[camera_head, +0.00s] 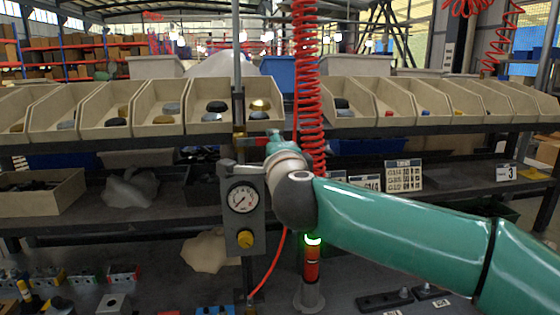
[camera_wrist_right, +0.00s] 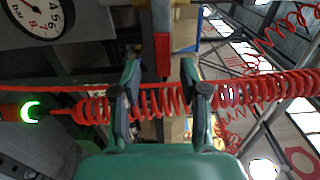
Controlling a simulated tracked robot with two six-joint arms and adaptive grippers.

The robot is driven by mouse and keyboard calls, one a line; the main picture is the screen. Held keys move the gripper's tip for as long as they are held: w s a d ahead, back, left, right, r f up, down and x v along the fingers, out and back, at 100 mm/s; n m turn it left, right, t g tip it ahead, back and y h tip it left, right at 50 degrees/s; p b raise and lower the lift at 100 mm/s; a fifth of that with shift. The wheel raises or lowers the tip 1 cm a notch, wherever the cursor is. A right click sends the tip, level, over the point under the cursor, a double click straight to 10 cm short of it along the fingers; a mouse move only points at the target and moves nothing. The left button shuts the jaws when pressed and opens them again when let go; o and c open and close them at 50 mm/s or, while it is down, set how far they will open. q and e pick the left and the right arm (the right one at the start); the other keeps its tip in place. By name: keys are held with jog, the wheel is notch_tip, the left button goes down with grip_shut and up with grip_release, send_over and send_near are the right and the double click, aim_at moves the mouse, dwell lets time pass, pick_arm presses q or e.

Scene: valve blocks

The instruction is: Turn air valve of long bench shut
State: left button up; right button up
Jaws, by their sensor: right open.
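The air valve has a red lever (camera_head: 262,140) beside the upright pipe (camera_head: 238,75), above the gauge block. The lever points sideways, crosswise to the pipe. In the right wrist view the red lever (camera_wrist_right: 162,54) shows ahead, in line with the gap between my fingers. My right gripper (camera_head: 270,146) is at the lever's right in the head view, its fingers partly hidden by its wrist. In the wrist view the right gripper (camera_wrist_right: 160,72) is open, with a fingertip to each side of the lever's end. I cannot tell whether they touch. My left gripper is not in view.
A pressure gauge (camera_head: 242,198) with a yellow knob (camera_head: 245,239) is below the valve. A red coiled hose (camera_head: 306,80) hangs close by my right wrist. Beige bins (camera_head: 160,108) line the shelf behind. A green-lit red post (camera_head: 312,262) stands below my arm.

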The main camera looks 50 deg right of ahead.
jog(key=v, duration=0.9)
